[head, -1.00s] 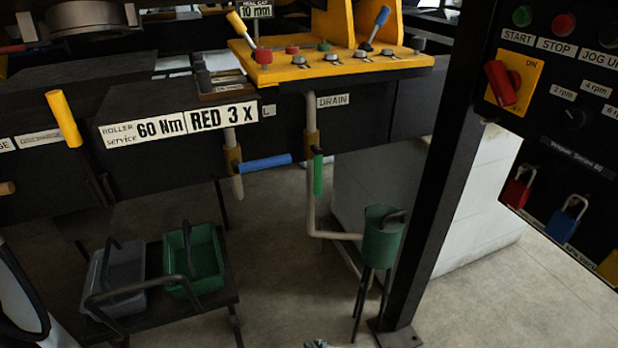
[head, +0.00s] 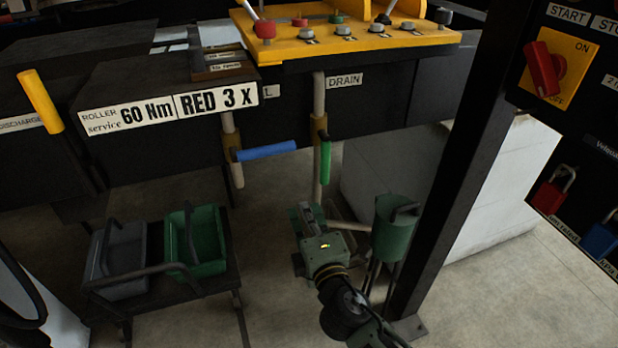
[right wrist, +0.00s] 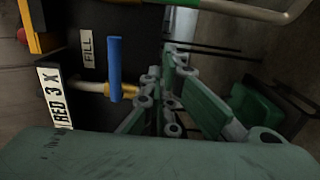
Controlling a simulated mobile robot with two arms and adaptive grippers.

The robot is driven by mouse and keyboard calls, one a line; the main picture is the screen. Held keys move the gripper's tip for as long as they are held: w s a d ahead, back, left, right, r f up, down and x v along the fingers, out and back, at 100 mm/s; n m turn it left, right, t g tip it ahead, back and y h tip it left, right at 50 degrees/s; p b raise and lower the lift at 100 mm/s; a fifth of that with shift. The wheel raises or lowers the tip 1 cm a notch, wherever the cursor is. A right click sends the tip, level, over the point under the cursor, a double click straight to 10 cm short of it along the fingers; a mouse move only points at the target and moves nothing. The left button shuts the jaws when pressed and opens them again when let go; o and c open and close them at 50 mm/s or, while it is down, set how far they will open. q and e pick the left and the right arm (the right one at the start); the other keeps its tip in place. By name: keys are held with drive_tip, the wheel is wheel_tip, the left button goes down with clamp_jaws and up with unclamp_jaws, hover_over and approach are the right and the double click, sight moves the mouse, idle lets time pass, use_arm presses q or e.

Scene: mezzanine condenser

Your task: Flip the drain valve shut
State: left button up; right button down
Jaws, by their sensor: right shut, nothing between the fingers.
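The drain valve is on the vertical pipe (head: 319,95) beside the DRAIN label (head: 345,80). Its green lever (head: 326,163) hangs down along the pipe, below the yellowish valve body (head: 320,128). In the right wrist view a green strip, seemingly this lever (right wrist: 225,11), runs along the pipe at the top edge. My right gripper (head: 308,212) is shut and empty, below the lever and apart from it. Its linked fingers show in the right wrist view (right wrist: 168,75). My left gripper is not in view.
The blue lever (head: 266,151) of the neighbouring fill valve sticks out sideways, left of the drain pipe. A green funnel can (head: 393,232) stands right of my gripper, before a dark post (head: 455,150). Green (head: 195,240) and grey (head: 118,260) baskets sit lower left.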

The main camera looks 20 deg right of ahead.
sight(324, 158)
drive_tip(key=w+d+p, duration=0.2)
drive_tip(key=w+d, duration=0.2)
drive_tip(key=w, duration=0.7)
drive_tip(key=shift+d+f, duration=0.1)
drive_tip(key=shift+d+f+n, duration=0.15)
drive_tip(key=shift+n, duration=0.15)
drive_tip(key=shift+d+n, duration=0.2)
drive_tip(key=shift+n, duration=0.1)
